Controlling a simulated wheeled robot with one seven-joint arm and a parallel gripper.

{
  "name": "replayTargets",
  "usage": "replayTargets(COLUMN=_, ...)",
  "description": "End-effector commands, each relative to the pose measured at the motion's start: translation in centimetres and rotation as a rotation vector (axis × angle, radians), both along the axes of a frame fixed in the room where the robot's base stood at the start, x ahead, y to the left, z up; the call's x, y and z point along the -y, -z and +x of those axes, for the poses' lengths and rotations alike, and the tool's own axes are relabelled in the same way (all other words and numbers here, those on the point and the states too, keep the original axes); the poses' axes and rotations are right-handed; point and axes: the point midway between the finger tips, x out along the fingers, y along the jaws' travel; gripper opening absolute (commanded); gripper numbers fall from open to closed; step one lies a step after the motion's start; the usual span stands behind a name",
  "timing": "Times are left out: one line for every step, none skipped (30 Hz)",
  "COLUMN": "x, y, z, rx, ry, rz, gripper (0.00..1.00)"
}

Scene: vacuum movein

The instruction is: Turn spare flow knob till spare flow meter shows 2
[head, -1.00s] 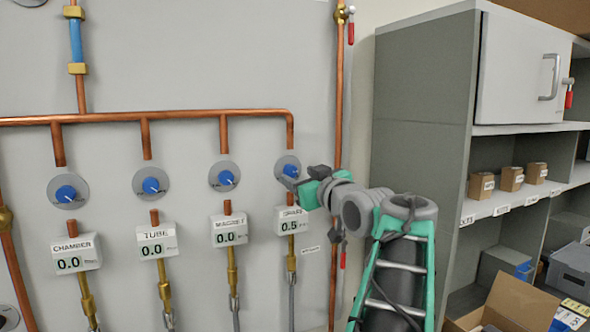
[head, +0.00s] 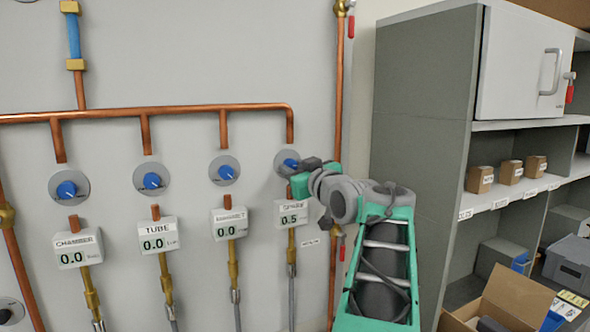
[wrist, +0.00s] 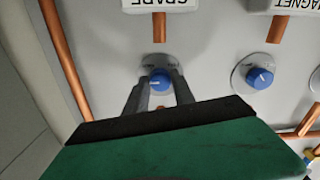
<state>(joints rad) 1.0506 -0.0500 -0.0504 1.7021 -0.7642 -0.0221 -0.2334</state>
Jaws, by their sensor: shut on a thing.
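The spare flow knob (head: 290,164) is blue on a round grey plate, at the right end of a row of similar knobs. In the wrist view the knob (wrist: 160,79) sits between the two fingertips of my gripper (wrist: 159,92), which is shut on it. My gripper (head: 303,170) comes at the knob from the right in the head view and covers part of its plate. The spare flow meter (head: 293,214) below the knob reads 0.5. In the wrist view this meter (wrist: 158,4) appears upside down, with its digits out of frame.
The chamber (head: 78,250), tube (head: 159,239) and magnet (head: 230,223) meters each read 0.0. The magnet knob (wrist: 260,77) stands beside my fingers. A copper pipe (head: 338,90) runs vertically just right of the spare knob. A grey shelf unit (head: 425,150) stands further right.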

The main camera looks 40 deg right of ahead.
Motion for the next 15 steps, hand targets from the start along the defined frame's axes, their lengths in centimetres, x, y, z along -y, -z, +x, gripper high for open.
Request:
replayTargets(x=-0.01, y=0.01, z=0.00, rx=0.000, ry=0.000, rz=0.000, gripper=0.07)
replayTargets(x=-0.01, y=0.01, z=0.00, rx=0.000, ry=0.000, rz=0.000, gripper=0.05)
replayTargets(x=-0.02, y=0.01, z=0.00, rx=0.000, ry=0.000, rz=0.000, gripper=0.01)
replayTargets(x=-0.02, y=0.01, z=0.00, rx=0.000, ry=0.000, rz=0.000, gripper=0.00)
replayTargets(x=-0.02, y=0.01, z=0.00, rx=0.000, ry=0.000, rz=0.000, gripper=0.00)
replayTargets(x=-0.02, y=0.01, z=0.00, rx=0.000, ry=-0.001, rz=0.000, gripper=0.00)
replayTargets(x=-0.02, y=0.01, z=0.00, rx=0.000, ry=-0.001, rz=0.000, gripper=0.00)
replayTargets(x=-0.02, y=0.01, z=0.00, rx=0.000, ry=-0.001, rz=0.000, gripper=0.00)
replayTargets(x=-0.02, y=0.03, z=0.01, rx=0.000, ry=-0.001, rz=0.000, gripper=0.00)
replayTargets(x=-0.02, y=0.04, z=0.01, rx=0.000, ry=-0.001, rz=-0.001, gripper=0.00)
replayTargets(x=-0.02, y=0.06, z=0.01, rx=-0.001, ry=-0.001, rz=-0.002, gripper=0.00)
replayTargets(x=-0.02, y=0.10, z=0.01, rx=-0.002, ry=-0.001, rz=-0.005, gripper=0.00)
replayTargets(x=-0.01, y=0.13, z=0.00, rx=-0.002, ry=-0.001, rz=-0.008, gripper=0.00)
replayTargets(x=-0.01, y=0.16, z=0.01, rx=-0.004, ry=-0.001, rz=-0.011, gripper=0.00)
replayTargets(x=-0.01, y=0.22, z=0.01, rx=-0.006, ry=-0.001, rz=-0.018, gripper=0.00)
